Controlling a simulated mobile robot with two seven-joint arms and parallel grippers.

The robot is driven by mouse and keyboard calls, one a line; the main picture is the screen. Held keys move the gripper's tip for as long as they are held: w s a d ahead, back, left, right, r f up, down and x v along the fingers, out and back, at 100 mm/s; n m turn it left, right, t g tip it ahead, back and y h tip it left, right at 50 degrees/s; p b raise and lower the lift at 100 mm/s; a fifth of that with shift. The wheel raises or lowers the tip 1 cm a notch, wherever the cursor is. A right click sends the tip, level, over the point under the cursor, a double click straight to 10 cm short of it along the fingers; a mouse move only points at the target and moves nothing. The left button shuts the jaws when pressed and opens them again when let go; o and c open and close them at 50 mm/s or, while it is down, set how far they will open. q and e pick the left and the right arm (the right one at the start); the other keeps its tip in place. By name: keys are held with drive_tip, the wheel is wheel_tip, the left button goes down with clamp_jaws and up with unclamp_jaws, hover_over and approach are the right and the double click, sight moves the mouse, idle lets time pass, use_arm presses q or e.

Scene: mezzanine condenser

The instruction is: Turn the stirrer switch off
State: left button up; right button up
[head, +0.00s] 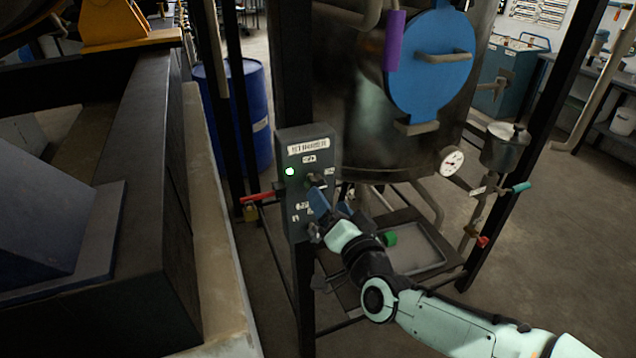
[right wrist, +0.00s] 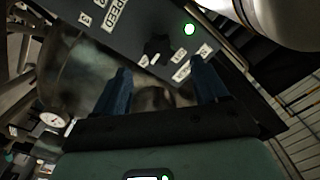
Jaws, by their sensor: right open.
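The grey stirrer control box (head: 300,155) is mounted on a dark post and carries a "STIRRER" label. A green lamp (head: 290,171) is lit on its face, and it also glows in the right wrist view (right wrist: 189,29). My right gripper (head: 321,207) is at the lower part of the box and covers some of its face. In the right wrist view my gripper (right wrist: 160,82) is open, its two dark blue fingers apart with nothing held. A dark knob (right wrist: 157,47) with small white labels around it lies just beyond and between the fingertips; contact cannot be told.
A steel vessel (head: 360,130) with a blue round cover (head: 430,75) stands behind the box. A red lever (head: 262,196) sticks out at the box's left. A dark post (head: 545,110) and a lidded pot (head: 503,150) stand at right. Open floor (head: 560,240) lies beyond.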

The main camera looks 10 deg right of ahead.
drive_tip(key=w, duration=0.2)
drive_tip(key=w+a+p, duration=0.1)
drive_tip(key=w, duration=0.4)
drive_tip(key=shift+a, duration=0.15)
drive_tip(key=c, duration=1)
